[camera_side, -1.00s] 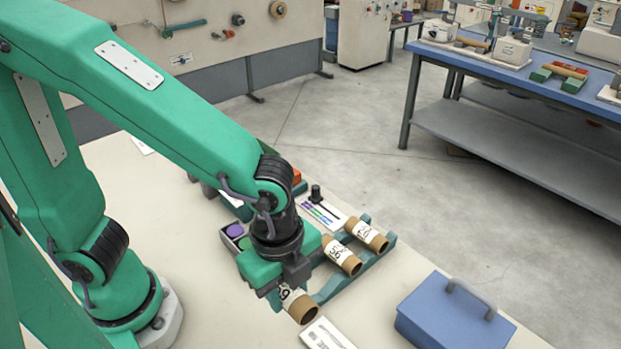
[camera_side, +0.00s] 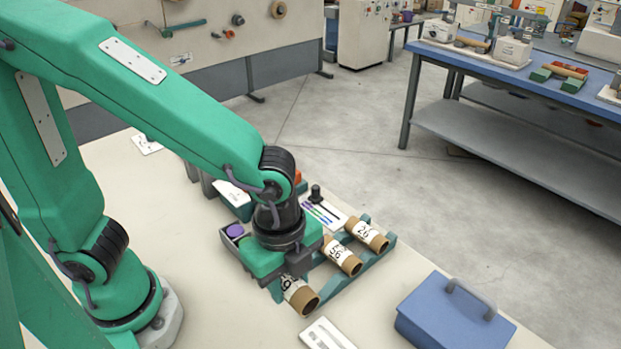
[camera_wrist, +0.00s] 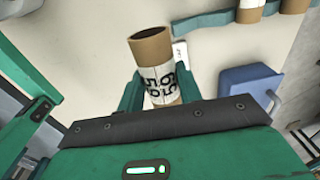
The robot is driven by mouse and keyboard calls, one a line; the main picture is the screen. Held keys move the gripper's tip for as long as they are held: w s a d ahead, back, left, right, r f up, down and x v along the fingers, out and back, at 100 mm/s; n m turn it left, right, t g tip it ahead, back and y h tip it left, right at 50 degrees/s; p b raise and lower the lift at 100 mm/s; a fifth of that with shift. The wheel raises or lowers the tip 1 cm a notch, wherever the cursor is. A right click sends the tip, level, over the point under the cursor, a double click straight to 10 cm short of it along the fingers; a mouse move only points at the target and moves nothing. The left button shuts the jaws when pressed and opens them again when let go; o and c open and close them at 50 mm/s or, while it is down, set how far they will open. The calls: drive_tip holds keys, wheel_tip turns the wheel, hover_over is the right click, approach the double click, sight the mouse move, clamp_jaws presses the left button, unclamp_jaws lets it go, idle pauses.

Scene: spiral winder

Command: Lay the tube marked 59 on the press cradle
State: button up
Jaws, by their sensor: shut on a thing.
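My gripper (camera_side: 292,278) is shut on a cardboard tube (camera_side: 309,301) with a white label. In the wrist view the tube (camera_wrist: 149,46) stands between the two green fingers, and its label shows the digits 5 and 9. The tube is tilted, with one open end showing. It is held over the near end of a teal rack (camera_side: 345,281); the side view does not show clearly how high. Two other tubes lie on the rack, one marked 56 (camera_side: 342,255) and one marked 26 (camera_side: 367,233). I cannot make out the press cradle for certain; my arm hides part of the bench.
A blue box with a handle (camera_side: 452,314) stands at the right of the bench. A white card (camera_side: 326,335) lies at the front edge. A card with coloured stripes (camera_side: 324,214) and a dark knob (camera_side: 316,194) are behind the rack. A purple disc (camera_side: 236,230) sits left of my wrist.

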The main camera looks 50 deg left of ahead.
drive_tip(key=w+a+r, duration=0.1)
drive_tip(key=w+a, duration=0.6)
drive_tip(key=a, duration=0.3)
drive_tip(key=shift+w+a, duration=0.15)
drive_tip(key=w+a+f, duration=0.5)
drive_tip(key=a+f, duration=0.2)
drive_tip(key=a, duration=0.3)
drive_tip(key=shift+w, duration=0.4)
drive_tip(key=shift+f, duration=1.95)
drive_tip(key=shift+f, duration=0.55)
